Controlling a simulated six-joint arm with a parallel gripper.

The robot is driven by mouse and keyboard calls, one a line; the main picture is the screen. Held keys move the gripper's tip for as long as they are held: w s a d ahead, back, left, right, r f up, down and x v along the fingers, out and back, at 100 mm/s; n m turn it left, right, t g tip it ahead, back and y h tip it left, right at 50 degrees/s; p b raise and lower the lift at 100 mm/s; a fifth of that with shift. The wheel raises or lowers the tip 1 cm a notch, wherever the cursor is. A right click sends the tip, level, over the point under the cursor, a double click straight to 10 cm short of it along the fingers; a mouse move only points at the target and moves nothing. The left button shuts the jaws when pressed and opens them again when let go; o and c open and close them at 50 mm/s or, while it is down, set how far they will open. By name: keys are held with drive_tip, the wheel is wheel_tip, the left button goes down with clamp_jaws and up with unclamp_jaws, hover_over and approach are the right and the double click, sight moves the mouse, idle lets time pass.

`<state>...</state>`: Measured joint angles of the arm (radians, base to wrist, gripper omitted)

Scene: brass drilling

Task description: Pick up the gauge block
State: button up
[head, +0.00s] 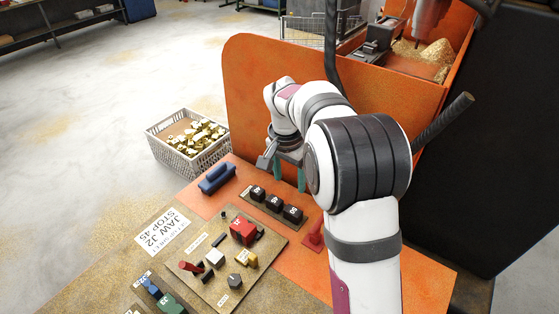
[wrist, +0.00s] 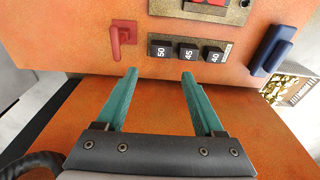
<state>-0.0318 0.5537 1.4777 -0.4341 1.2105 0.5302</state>
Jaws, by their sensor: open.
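My gripper (head: 289,174) is open and empty, above the orange surface by the upright orange panel. Its two green fingers show apart in the wrist view (wrist: 160,78), with nothing between them. No piece is clearly marked as the gauge block. Candidates lie on the tan board (head: 202,278): a pale cube (head: 215,258), a red block (head: 243,231), a brass piece (head: 239,261) and a grey piece (head: 235,281). They stand left of and nearer than my gripper in the head view. Only the board's edge and part of the red block (wrist: 207,3) show in the wrist view.
Black blocks marked 50, 45 and 40 (wrist: 187,52) sit in a rack between board and gripper. A red handled piece (head: 313,238) and a blue handled piece (head: 217,178) flank it. A crate of brass parts (head: 165,159) stands beyond. The orange panel (head: 245,90) rises behind.

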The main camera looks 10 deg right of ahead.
sight(293, 211)
drive_tip(key=f, duration=0.5)
drive_tip(key=w+d+f, duration=0.1)
drive_tip(key=f, duration=0.4)
drive_tip(key=w+f, duration=0.1)
drive_tip(key=f, duration=0.4)
drive_tip(key=shift+w+d+f, duration=0.2)
drive_tip(key=shift+d+f, duration=0.1)
drive_tip(key=shift+d, duration=0.1)
clamp_jaws()
